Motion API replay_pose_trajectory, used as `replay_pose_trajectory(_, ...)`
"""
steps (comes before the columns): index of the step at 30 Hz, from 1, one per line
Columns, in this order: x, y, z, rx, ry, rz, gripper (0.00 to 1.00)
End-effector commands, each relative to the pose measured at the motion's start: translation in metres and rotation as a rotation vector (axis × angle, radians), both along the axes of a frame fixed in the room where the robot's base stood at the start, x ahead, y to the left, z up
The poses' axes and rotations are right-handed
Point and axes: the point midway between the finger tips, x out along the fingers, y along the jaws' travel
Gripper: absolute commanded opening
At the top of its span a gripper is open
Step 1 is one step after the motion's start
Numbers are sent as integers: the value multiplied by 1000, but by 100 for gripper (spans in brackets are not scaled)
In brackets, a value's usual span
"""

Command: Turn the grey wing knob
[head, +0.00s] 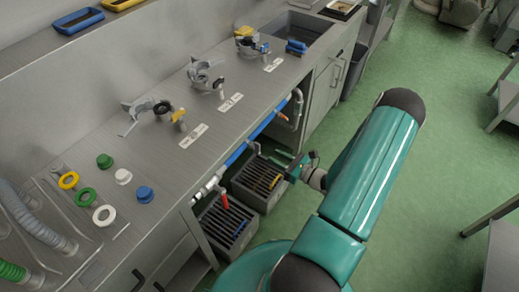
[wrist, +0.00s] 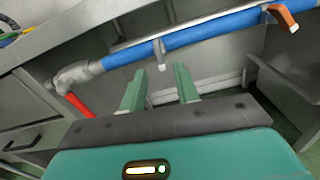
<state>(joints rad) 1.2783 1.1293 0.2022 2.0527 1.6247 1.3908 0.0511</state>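The grey wing knob (wrist: 160,54) appears to be the small grey handle hanging from the blue pipe (wrist: 213,30) under the counter. It also shows in the head view (head: 257,148), small and partly unclear. My gripper (wrist: 158,76) is open, with its two green fingers apart and nothing seen between them. In the wrist view the knob stands beyond the fingertips, roughly in line with the gap. In the head view my gripper (head: 282,164) is just right of the knob; whether they touch cannot be told.
A red lever (wrist: 78,104) hangs left along the pipe, an orange lever (wrist: 284,18) right. Grey crates (head: 262,196) stand below. The counter (head: 140,80) above carries clamp fittings and coloured knobs. Green floor (head: 430,120) is open to the right.

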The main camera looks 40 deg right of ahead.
Motion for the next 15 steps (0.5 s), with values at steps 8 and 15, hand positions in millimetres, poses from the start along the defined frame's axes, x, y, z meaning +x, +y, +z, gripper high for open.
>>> replay_pose_trajectory(8,52,21,0,0,0,4,31)
replay_pose_trajectory(15,72,29,0,0,1,4,31)
